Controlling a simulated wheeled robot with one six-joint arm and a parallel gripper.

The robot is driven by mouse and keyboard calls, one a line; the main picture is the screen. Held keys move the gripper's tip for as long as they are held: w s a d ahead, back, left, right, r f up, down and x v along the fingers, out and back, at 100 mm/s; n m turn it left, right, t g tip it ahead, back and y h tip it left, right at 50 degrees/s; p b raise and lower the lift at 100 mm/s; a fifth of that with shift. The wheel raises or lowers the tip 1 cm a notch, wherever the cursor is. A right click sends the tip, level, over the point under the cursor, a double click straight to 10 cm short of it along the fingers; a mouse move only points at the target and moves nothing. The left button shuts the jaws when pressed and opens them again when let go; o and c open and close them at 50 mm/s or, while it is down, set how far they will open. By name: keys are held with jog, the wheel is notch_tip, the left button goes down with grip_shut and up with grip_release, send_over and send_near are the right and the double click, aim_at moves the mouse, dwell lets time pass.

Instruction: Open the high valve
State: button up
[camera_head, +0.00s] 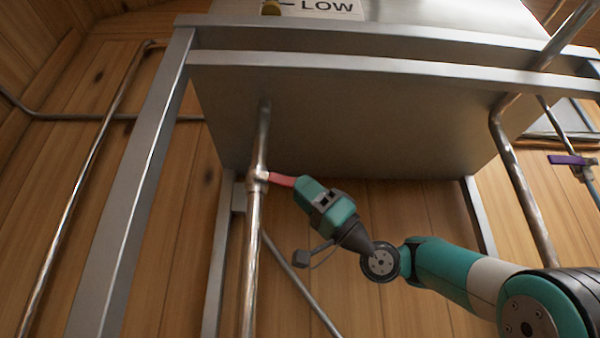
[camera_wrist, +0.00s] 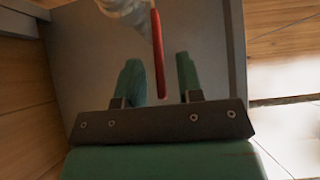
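A red valve handle (camera_head: 281,180) sticks out to the right from a vertical metal pipe (camera_head: 254,240) under the tank in the head view. It also shows in the wrist view as a long red lever (camera_wrist: 158,55). My gripper (camera_head: 303,187) is at the handle's free end. In the wrist view its two green fingers stand on either side of the lever, with a gap on each side, so it is open around it. A second valve with a purple handle (camera_head: 570,160) is at the far right. No label in view marks either valve as high.
A steel tank (camera_head: 350,115) sits on a metal frame (camera_head: 135,190) above my gripper, with a "LOW" sign (camera_head: 325,8) on its front. A bent pipe (camera_head: 520,185) runs down at the right. Wooden walls are behind, and a thin diagonal pipe (camera_head: 300,283) passes below my gripper.

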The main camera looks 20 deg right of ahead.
jog(key=shift+p+x, duration=0.35)
jog(key=shift+x, duration=0.4)
jog(key=shift+c, duration=0.5)
grip_shut()
jog(key=shift+f, duration=0.1)
